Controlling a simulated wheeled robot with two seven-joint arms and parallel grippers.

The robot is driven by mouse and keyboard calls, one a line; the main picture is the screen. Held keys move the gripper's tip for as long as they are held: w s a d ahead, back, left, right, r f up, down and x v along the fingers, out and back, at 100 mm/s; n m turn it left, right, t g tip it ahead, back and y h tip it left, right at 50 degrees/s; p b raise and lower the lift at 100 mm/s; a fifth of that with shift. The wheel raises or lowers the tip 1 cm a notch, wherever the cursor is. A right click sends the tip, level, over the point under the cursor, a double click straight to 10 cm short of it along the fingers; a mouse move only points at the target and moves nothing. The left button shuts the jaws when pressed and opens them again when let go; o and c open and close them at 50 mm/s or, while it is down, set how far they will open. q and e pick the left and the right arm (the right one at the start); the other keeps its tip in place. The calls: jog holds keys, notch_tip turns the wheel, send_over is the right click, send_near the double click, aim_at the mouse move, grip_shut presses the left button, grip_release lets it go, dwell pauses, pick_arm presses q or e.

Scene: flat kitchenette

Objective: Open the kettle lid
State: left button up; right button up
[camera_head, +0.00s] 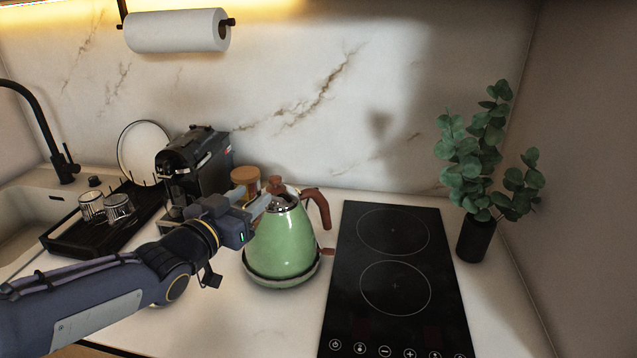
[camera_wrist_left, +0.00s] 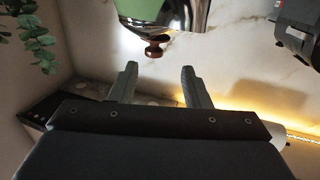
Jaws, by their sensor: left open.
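The green kettle (camera_head: 282,245) stands upright on its dark round base left of the cooktop, its brown handle (camera_head: 319,205) to the right. Its silver lid (camera_head: 285,203) with a small brown knob (camera_head: 275,184) sits on top and looks closed. My left gripper (camera_head: 262,203) is at the upper left side of the kettle, close to the lid. In the left wrist view the left gripper (camera_wrist_left: 160,74) is open, with nothing between its fingers. The lid knob (camera_wrist_left: 155,49) shows just beyond the fingertips, apart from them. My right gripper is not in view.
A black cooktop (camera_head: 394,325) lies right of the kettle, with a potted plant (camera_head: 474,237) beyond it. A coffee machine (camera_head: 197,165) and a jar with a wooden lid (camera_head: 246,178) stand behind my left gripper. A dish rack with glasses (camera_head: 70,238) is at left.

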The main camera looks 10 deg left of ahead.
aim_at(271, 182)
pick_arm(q)
jog(key=shift+w+d+r, duration=0.15)
jog(key=shift+w+d, duration=0.4)
jog(key=shift+d, duration=0.15)
jog(key=p+x, duration=0.1)
jog(key=x, duration=0.5)
jog(key=shift+w, duration=0.35)
jog(key=shift+c, duration=0.4)
grip_shut()
